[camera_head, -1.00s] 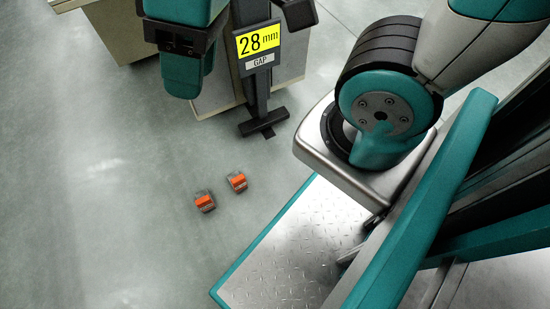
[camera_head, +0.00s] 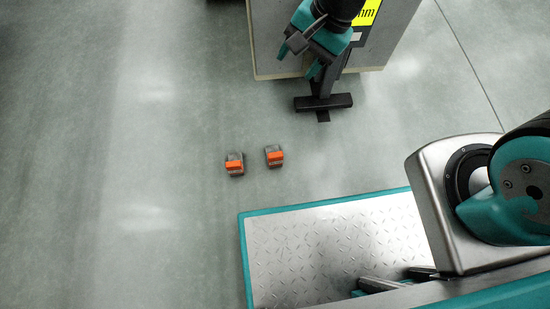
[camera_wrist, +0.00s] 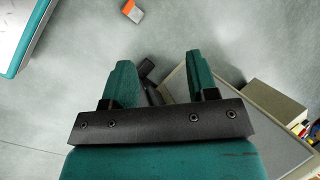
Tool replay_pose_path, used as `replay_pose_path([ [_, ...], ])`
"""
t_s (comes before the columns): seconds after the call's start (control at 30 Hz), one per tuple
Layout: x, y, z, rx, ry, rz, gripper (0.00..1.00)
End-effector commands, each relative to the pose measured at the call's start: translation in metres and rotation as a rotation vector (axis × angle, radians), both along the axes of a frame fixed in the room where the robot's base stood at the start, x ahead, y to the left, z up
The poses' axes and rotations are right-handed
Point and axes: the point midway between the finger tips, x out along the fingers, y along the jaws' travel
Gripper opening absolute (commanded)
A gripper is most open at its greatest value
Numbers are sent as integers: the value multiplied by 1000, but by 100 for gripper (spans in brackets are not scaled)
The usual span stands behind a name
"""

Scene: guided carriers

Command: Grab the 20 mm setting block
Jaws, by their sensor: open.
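I cannot make out a block marked 20 mm in either view. Two small orange and grey blocks, a left one (camera_head: 235,164) and a right one (camera_head: 275,156), lie on the floor, apart from my gripper. One orange and grey block (camera_wrist: 132,11) shows at the top of the wrist view.
A tan box (camera_wrist: 268,108) and small coloured items (camera_wrist: 309,131) are at the right of the wrist view. The floor at left is clear.

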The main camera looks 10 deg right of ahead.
Motion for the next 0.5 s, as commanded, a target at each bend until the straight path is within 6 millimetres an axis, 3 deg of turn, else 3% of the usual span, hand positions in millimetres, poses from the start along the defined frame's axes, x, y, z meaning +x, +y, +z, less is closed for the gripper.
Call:
replay_pose_path([
  [0.03, 2, 1, -44, -11, 70, -114, 53],
  [0.2, 2, -2, -149, -38, 233, -493, 53],
  [0.33, -9, -8, -207, -56, 317, -703, 53],
  [0.5, -20, -13, -245, -67, 367, -846, 53],
])
